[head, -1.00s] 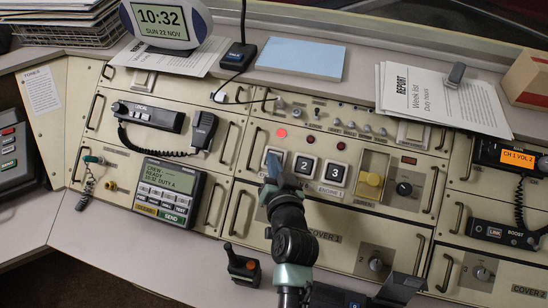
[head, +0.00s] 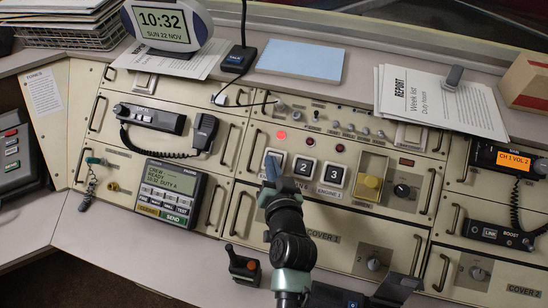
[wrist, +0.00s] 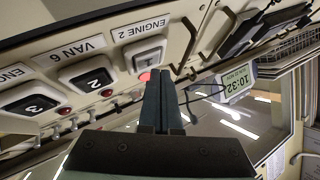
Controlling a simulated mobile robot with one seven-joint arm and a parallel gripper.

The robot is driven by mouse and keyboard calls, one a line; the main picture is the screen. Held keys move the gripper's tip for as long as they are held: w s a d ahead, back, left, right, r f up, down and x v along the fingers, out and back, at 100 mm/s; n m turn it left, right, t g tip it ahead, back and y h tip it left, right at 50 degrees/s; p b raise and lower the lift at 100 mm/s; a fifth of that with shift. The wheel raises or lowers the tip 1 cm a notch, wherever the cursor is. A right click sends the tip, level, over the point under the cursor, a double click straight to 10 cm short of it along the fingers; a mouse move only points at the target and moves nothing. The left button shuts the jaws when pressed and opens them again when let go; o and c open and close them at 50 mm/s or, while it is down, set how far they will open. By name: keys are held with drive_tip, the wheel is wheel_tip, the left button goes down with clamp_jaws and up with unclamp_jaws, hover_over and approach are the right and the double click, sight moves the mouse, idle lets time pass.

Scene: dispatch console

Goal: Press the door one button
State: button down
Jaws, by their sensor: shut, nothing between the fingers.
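In the wrist view, upside down, the first button (wrist: 147,56) carries the label ENGINE 2, beside button 2 (wrist: 92,80) labelled VAN 6. My gripper's fingers (wrist: 160,75) are shut and empty, their tips close to the first button. I cannot tell whether they touch it.
A red lamp (head: 281,135) glows above the first button. A handset (head: 204,132) and a keypad display unit (head: 168,194) are to the left. A joystick (head: 243,264) stands below.

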drive_tip(key=shift+s+a+r+p, duration=0.15)
drive_tip(key=shift+s+r+p, duration=0.3)
drive_tip(key=shift+r+p, duration=0.3)
drive_tip(key=shift+s+a+r+p, duration=0.15)
drive_tip(key=shift+s+r+p, duration=0.25)
drive_tip(key=shift+r+p, duration=0.3)
drive_tip(key=shift+s+a+r+p, duration=0.15)
drive_tip(key=shift+s+r+p, duration=0.3)
drive_tip(key=shift+r+p, duration=0.3)
wheel_tip(320, 180, up, 8)
drive_tip(key=p, duration=0.7)
